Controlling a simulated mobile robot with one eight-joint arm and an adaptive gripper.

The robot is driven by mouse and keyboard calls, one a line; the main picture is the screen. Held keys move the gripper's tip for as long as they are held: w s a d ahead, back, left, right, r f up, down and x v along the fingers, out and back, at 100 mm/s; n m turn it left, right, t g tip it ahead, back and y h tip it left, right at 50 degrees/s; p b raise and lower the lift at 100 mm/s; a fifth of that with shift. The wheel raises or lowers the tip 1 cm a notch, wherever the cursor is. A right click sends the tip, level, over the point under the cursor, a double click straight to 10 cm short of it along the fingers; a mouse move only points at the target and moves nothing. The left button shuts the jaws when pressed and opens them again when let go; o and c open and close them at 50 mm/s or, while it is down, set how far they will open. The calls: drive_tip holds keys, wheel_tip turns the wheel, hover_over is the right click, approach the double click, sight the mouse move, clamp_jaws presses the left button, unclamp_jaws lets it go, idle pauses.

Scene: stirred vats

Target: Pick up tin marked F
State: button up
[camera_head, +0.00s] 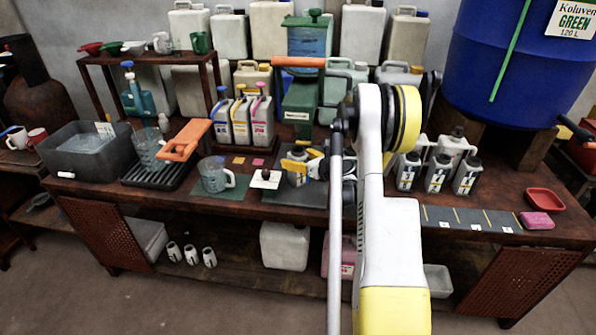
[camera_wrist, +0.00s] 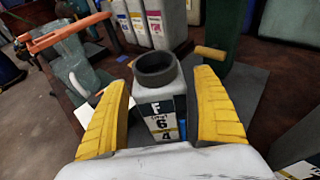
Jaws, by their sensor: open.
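The tin marked F (camera_wrist: 161,108) is a white and dark container with a black collar around its open top and a label reading F and 64. It stands upright on a dark mat. My gripper (camera_wrist: 160,80) is open, with one yellow finger on each side of the tin; whether either finger touches it I cannot tell. In the head view the tin (camera_head: 297,179) is partly covered by my gripper (camera_head: 303,158) and stands at the middle of the bench.
A clear measuring jug (camera_head: 214,178) and a white card (camera_head: 265,179) are left of the tin. Pink-, yellow- and blue-capped bottles (camera_head: 240,121) and a green canister (camera_head: 299,108) stand behind. Several similar tins (camera_head: 438,174) stand to the right.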

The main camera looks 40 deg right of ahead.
drive_tip(key=c, duration=1.5)
drive_tip(key=shift+r, duration=0.1)
